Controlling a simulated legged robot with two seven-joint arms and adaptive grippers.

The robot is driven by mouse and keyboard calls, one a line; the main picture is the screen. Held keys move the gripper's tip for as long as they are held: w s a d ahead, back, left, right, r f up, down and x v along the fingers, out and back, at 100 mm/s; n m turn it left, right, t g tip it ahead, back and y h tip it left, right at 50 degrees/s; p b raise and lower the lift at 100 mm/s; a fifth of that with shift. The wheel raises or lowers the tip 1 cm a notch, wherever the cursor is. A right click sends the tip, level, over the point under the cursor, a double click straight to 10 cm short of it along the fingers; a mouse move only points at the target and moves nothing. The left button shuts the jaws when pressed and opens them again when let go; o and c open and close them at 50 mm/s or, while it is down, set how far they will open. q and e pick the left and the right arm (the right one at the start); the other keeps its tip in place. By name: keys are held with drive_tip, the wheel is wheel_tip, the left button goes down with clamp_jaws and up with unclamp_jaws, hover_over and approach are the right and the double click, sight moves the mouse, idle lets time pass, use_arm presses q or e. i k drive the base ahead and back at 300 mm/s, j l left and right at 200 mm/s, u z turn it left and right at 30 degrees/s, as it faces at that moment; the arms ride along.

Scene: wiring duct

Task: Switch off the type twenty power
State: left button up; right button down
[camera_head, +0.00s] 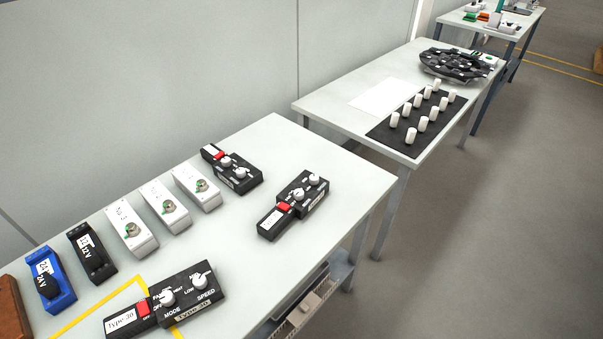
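Three black control boxes with white knobs and a red switch on a narrower end lie on the near table. The front box (188,289) reads "Type 30", with knobs marked mode and speed and a red switch (143,308). A second box (303,195) lies towards the table's right side, with its red switch (284,207). A third box (234,172) lies at the back, with its red switch (219,155). The labels on the second and third are too small to read, so I cannot tell which is type twenty. Neither gripper is in view.
White modules (131,229), a black module (91,252), a blue module (50,280) and a brown object (13,312) line the table's left part. Yellow tape (100,303) surrounds the front box's area. A second table (330,107) holds white cylinders on a black mat (378,133).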

sight(283, 206)
drive_tip(key=i+l+u, duration=0.1)
drive_tip(key=l, duration=0.25)
drive_tip(key=i+l+u, duration=0.15)
drive_tip(key=l, duration=0.2)
drive_tip(key=i+l+u, duration=0.1)
drive_tip(key=l, duration=0.3)
drive_tip(key=i, duration=0.1)
